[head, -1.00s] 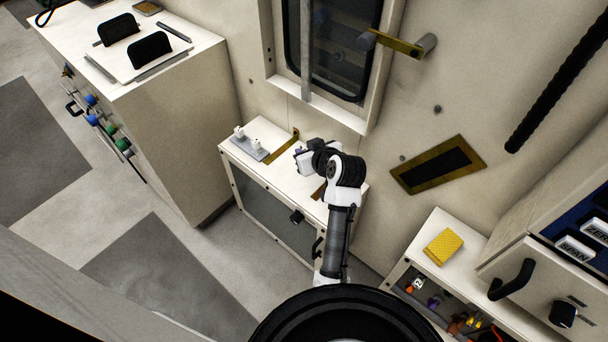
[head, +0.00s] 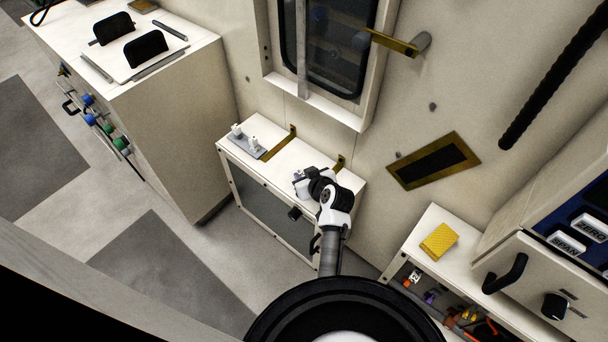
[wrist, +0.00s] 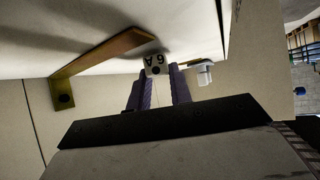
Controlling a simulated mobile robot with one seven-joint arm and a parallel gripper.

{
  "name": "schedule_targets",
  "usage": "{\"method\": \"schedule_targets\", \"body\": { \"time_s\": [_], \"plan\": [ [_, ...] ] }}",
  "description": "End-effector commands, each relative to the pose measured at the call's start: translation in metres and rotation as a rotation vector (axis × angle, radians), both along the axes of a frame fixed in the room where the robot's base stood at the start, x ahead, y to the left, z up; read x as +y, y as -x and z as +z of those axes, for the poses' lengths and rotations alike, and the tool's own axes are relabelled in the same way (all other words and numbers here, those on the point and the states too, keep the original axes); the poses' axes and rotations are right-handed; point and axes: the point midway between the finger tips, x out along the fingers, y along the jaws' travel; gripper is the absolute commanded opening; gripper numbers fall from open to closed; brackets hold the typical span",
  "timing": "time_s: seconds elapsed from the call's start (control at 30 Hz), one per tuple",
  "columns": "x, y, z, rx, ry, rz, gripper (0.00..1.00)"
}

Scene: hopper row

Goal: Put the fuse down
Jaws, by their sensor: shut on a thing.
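The fuse is too small to make out there. I cannot tell whether the fuse touches the cabinet top.
A grey plate (head: 247,146) with two small white pieces sits at the cabinet top's left end. Brass brackets (head: 280,145) stand along its wall side. A yellow block (head: 439,241) lies on the right-hand unit. The cabinet top between plate and gripper is mostly clear.

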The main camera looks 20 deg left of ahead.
Motion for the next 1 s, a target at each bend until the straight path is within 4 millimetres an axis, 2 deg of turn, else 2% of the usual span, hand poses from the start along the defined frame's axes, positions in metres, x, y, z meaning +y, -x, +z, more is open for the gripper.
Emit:
{"method": "schedule_targets", "body": {
  "time_s": [0.23,0.27,0.4,0.67,0.8,0.87,1.0],
  "plan": [
    [0.0,0.0,-0.007,0.0,0.0,0.0,0.0],
    [0.0,0.0,-0.005,0.0,0.0,0.0,0.23],
    [0.0,0.0,-0.005,0.0,0.0,0.0,0.42],
    [0.0,0.0,-0.005,0.0,0.0,0.0,0.43],
    [0.0,0.0,0.003,0.0,0.0,0.0,0.43],
    [-0.005,0.004,0.003,0.0,0.0,-0.001,0.43],
    [-0.02,0.018,0.017,-0.001,-0.001,-0.002,0.43]
  ]
}}
